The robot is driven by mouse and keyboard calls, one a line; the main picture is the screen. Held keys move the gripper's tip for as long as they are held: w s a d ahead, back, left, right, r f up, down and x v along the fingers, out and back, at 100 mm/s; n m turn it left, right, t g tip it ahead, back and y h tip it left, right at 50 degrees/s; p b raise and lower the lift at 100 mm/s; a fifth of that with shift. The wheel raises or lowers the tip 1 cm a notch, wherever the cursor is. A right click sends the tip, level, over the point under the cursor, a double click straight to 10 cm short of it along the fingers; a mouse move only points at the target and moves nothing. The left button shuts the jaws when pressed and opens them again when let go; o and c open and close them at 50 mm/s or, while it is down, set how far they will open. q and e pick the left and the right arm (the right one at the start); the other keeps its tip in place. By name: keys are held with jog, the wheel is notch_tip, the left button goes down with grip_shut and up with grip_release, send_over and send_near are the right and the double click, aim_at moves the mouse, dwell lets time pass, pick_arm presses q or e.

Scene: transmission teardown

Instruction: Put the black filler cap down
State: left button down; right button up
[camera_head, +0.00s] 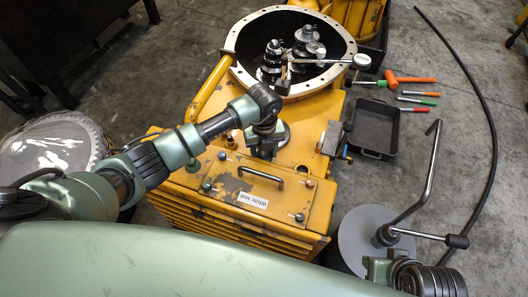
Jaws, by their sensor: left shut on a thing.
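My left gripper (264,148) points down at the top of the yellow transmission housing (312,150), behind the handled cover plate. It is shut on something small. The wrist and gripper body hide what is between the fingers, so I cannot make out the black filler cap or whether it touches the housing. A grey round surface (283,132) shows just behind the gripper. At the bottom right only part of my right arm shows, and its gripper is not visible.
The open bell housing (233,40) with shafts and a dial gauge stands behind. A bent-rod crank (433,165) stands by a grey disc (358,240). A black cable (490,130) curves across the right floor.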

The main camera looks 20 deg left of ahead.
aim_at(264, 154)
pick_arm(q)
jog(key=shift+f, duration=0.1)
jog(key=c, duration=0.7)
grip_release()
pick_arm(e)
jog(key=shift+w+a+r, duration=0.1)
jog(key=shift+w+a, duration=0.05)
jog(key=shift+w, duration=0.3)
jog(key=shift+s, duration=0.1)
pick_arm(q)
notch_tip(264, 154, up, 9)
jog(key=shift+w+f+p, duration=0.1)
jog(key=shift+f+p, duration=0.1)
jog(key=shift+p, duration=1.05)
jog(key=shift+r+p, duration=0.3)
jog(key=shift+r, duration=1.55)
pick_arm(e)
jog(key=shift+f, duration=0.95)
